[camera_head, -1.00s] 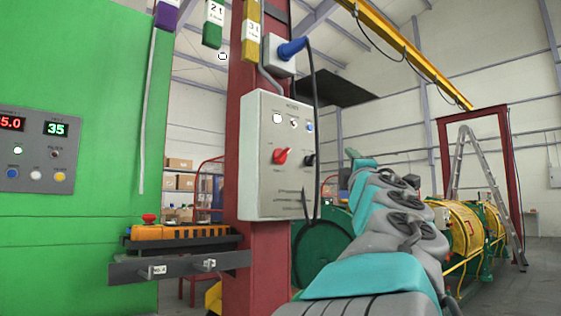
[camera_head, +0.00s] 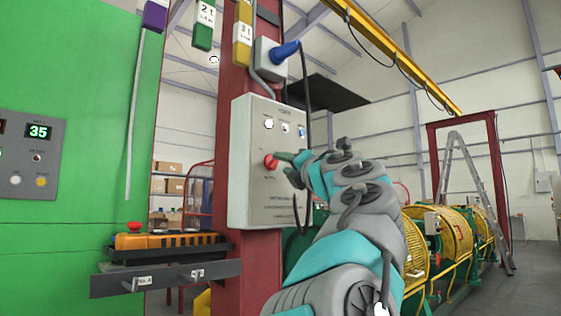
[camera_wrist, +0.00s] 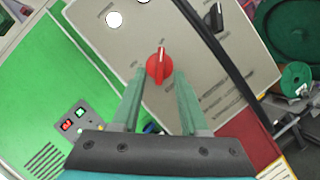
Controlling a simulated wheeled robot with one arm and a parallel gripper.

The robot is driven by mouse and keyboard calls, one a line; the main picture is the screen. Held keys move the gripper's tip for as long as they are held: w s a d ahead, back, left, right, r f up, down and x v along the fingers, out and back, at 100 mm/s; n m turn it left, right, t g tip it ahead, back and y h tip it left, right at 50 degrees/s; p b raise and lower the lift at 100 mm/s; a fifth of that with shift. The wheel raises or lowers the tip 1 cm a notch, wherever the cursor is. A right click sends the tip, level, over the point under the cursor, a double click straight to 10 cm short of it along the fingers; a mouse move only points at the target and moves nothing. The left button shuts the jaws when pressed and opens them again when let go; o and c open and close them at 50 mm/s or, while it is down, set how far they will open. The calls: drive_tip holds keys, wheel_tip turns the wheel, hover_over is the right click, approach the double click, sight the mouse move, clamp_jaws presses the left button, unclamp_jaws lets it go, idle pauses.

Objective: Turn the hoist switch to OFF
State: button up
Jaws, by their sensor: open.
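A red rotary switch (camera_head: 270,161) sits on the front of a grey control box (camera_head: 248,205) on a dark red column. In the wrist view, the red switch (camera_wrist: 159,66) lies between the tips of my open gripper (camera_wrist: 159,80), with a finger on either side. Whether the fingers touch it cannot be told. In the head view, my gripper (camera_head: 287,159) reaches the box from the right and hides part of its right side. A black knob (camera_wrist: 212,18) shows on the same box in the wrist view. The box lettering is too small to read.
A black cable (camera_wrist: 205,35) runs down across the box face, right of the red switch. A blue plug (camera_head: 286,50) sits above the box. An orange pendant with a red button (camera_head: 168,240) lies on a shelf at left. A ladder (camera_head: 466,190) stands far right.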

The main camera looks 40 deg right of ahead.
sight(274, 162)
drive_tip(key=shift+x, duration=1.4)
clamp_jaws()
